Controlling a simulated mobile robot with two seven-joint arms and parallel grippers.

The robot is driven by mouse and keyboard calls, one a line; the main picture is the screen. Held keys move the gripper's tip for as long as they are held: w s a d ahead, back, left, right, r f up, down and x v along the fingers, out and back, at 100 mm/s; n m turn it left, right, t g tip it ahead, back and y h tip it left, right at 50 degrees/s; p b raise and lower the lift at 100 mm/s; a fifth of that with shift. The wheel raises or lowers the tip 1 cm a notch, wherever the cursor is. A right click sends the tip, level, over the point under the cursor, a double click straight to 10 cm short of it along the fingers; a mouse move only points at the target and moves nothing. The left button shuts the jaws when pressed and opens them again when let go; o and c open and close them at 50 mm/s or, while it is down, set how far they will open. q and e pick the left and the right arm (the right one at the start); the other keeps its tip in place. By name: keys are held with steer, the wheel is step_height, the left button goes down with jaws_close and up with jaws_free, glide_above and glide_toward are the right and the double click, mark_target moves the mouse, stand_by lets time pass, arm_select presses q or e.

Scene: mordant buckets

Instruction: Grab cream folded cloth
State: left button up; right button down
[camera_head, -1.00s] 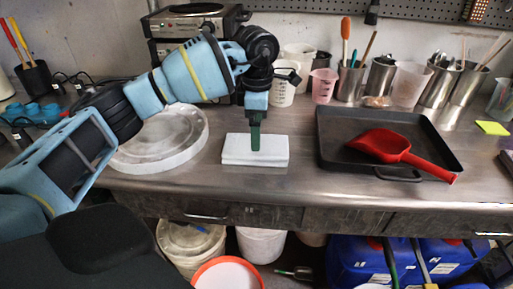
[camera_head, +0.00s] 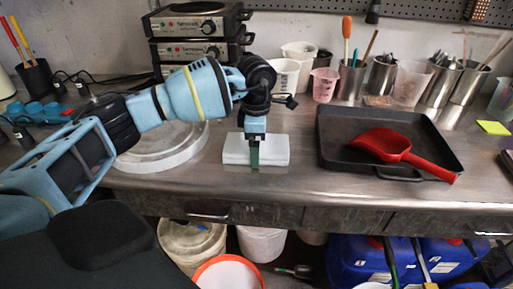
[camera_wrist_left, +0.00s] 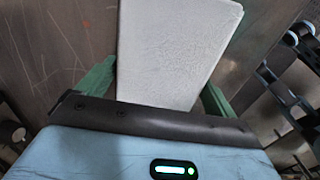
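The folded cloth (camera_head: 236,149) looks white to pale grey and lies flat as a thick block on the steel bench, left of the black tray. My left gripper (camera_head: 254,155) reaches down over it, with a green finger in front of its near face. In the left wrist view the cloth (camera_wrist_left: 172,50) runs in between the two green fingers. There the left gripper (camera_wrist_left: 160,77) has its fingers apart, one on each side of the cloth. The left finger is close to the cloth's edge; a small gap shows at the right finger. My right gripper is not in view.
A black tray (camera_head: 330,160) holding a red scoop (camera_head: 385,143) is right of the cloth. A round translucent lid (camera_head: 165,160) is to its left, under my arm. Stacked hot plates (camera_head: 200,25), beakers (camera_head: 298,58) and tool cups stand behind. Bare bench lies in front.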

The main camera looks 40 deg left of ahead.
arm_select(q)
steer(key=c, duration=0.5)
steer(key=shift+r, duration=0.15)
steer(key=shift+r, duration=0.55)
step_height(320, 180, up, 2)
steer(key=shift+w+r, duration=0.1)
steer(key=shift+r, duration=0.1)
steer(key=s+d, duration=0.3)
steer(key=d, duration=0.1)
steer(key=s+d, duration=0.3)
steer(key=d, duration=0.2)
steer(key=s+d+r+b, duration=0.1)
steer(key=s+d, duration=0.1)
steer(key=d, duration=0.2)
steer(key=shift+s+d+r, duration=0.1)
steer(key=shift+s+d, duration=0.15)
steer(key=shift+s, duration=0.15)
